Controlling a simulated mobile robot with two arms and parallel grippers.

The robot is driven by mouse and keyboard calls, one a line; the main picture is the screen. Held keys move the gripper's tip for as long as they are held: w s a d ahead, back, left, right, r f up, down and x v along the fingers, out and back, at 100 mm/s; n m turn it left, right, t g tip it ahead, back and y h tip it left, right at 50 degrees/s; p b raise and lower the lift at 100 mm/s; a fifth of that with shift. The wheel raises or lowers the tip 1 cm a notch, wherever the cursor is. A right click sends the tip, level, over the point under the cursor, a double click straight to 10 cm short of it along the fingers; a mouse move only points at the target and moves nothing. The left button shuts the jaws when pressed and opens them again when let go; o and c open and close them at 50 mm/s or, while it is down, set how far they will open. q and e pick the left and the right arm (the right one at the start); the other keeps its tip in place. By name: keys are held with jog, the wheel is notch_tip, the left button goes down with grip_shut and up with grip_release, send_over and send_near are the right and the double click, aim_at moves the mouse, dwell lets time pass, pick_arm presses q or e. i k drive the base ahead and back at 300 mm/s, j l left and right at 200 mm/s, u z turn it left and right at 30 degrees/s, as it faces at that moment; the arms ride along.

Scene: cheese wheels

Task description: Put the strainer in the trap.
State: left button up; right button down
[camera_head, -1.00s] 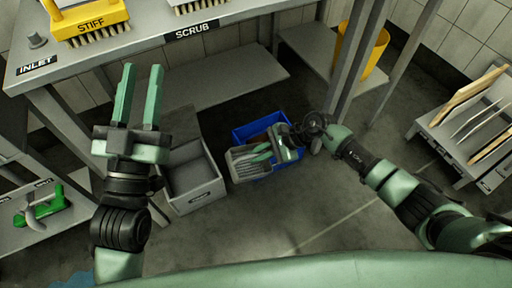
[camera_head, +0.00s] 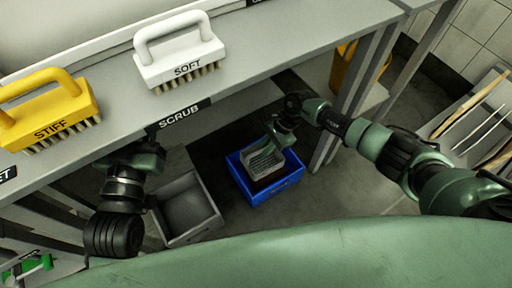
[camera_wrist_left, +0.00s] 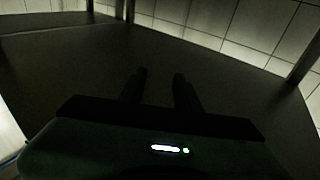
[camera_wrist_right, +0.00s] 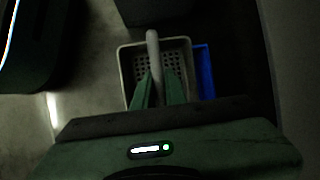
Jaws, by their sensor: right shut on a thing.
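The strainer (camera_head: 258,163) is a grey perforated basket with an upright handle. In the right wrist view, my right gripper (camera_wrist_right: 159,88) is shut on the strainer's handle (camera_wrist_right: 152,45), with the basket below. In the head view, my right gripper (camera_head: 277,132) holds it over the blue crate (camera_head: 278,188), inside its outline; I cannot tell whether it touches anything. Something dark red shows under it in the crate. I cannot tell for sure which container is the trap. My left gripper (camera_wrist_left: 160,78) is open and empty; in the head view its fingers are hidden by the counter.
A grey open box (camera_head: 197,231) stands left of the blue crate. The counter overhead bears a yellow STIFF brush (camera_head: 45,112) and a white SOFT brush (camera_head: 180,55). Table legs stand right of the crate. A rack (camera_head: 465,125) with boards is at far right.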

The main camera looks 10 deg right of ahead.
aim_at(189, 213)
jog(key=k, duration=0.85)
